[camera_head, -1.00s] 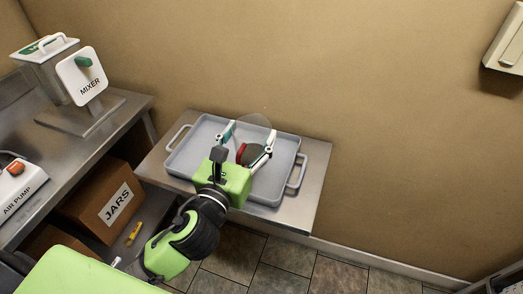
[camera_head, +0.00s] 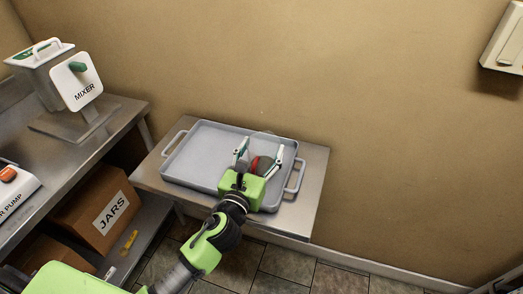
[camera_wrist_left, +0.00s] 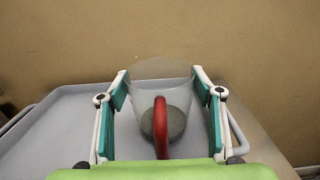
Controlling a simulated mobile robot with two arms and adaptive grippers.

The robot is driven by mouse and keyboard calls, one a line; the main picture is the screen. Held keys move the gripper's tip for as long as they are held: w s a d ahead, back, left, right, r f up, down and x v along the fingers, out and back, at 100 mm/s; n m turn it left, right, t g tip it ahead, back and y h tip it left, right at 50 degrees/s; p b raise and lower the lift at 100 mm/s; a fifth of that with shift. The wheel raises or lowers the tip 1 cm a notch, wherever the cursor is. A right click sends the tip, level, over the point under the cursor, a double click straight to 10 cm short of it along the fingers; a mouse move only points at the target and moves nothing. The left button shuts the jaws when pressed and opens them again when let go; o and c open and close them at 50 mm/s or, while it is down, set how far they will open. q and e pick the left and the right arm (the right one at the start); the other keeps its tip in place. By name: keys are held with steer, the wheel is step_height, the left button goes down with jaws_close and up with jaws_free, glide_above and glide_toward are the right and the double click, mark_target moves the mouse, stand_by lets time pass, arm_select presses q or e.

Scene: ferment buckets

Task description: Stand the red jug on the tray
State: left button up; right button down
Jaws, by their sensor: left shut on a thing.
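The red jug (camera_head: 255,163) is a clear vessel with a red handle and a dark base. My left gripper (camera_head: 260,146) is shut on it, one finger on each side. In the left wrist view the jug (camera_wrist_left: 146,100) stands upright between the fingers (camera_wrist_left: 160,72), its red handle facing my wrist. The grey tray (camera_head: 190,160) lies on a steel table, and the jug is over its right part. I cannot tell whether the jug's base touches the tray. My right gripper is not in view.
The tray's left part is empty. Its raised rim and side handles (camera_head: 296,178) surround the jug area. The steel table (camera_head: 317,170) stands against the wall. At left, a bench holds a mixer (camera_head: 75,82) and an air pump (camera_head: 14,190); a JARS box (camera_head: 95,208) sits below.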

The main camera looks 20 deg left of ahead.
mark_target(253, 169)
arm_select(q)
steer(key=shift+f, duration=0.15)
steer(key=o, duration=1.1)
steer(key=shift+o, duration=0.3)
steer(key=shift+r, duration=0.25)
steer(key=s+b, duration=0.1)
steer(key=s, duration=0.4)
steer(key=s+b, duration=0.1)
steer(key=s, duration=0.5)
steer(key=shift+a+f, duration=0.2)
steer(key=shift+s+r, duration=0.15)
steer(key=shift+s, duration=0.4)
